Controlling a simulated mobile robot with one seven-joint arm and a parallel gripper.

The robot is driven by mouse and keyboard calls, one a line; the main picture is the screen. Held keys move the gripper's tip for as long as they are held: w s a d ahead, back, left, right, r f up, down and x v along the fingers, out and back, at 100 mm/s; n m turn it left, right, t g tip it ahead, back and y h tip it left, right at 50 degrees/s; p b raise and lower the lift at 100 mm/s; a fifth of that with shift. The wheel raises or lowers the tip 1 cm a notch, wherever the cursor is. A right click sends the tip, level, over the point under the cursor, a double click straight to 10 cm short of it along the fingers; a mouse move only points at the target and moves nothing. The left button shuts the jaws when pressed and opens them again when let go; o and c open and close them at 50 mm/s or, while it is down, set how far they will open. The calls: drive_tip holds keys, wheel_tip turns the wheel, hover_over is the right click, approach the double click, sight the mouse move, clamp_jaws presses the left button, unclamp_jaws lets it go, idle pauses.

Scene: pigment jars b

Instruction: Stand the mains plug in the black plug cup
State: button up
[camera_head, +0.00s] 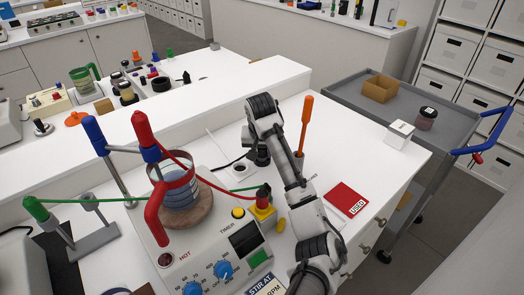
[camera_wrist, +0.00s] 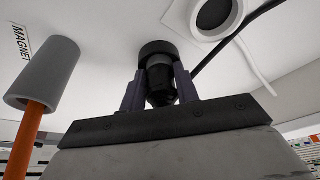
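My gripper (camera_wrist: 160,88) points down over the white bench in the wrist view, with its two fingers closed about a dark, stubby piece that looks like the mains plug (camera_wrist: 160,78). A black cord (camera_wrist: 242,34) runs from behind the right finger to the upper right. A wider black ring (camera_wrist: 158,48) shows at the far end of the plug; I cannot tell whether it is the black plug cup or part of the plug.
A white round piece with a dark centre (camera_wrist: 216,14) lies close by; it also shows in the head view (camera_head: 240,169). An orange-handled tool (camera_head: 304,122) stands upright in a grey holder (camera_wrist: 44,72). A hotplate (camera_head: 215,250), a clamp stand and a red booklet (camera_head: 346,198) surround the arm.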

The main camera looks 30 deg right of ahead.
drive_tip(key=shift+o, duration=0.6)
drive_tip(key=v, duration=1.3)
drive_tip(key=shift+r, duration=0.35)
drive_tip(key=shift+s+a, duration=0.1)
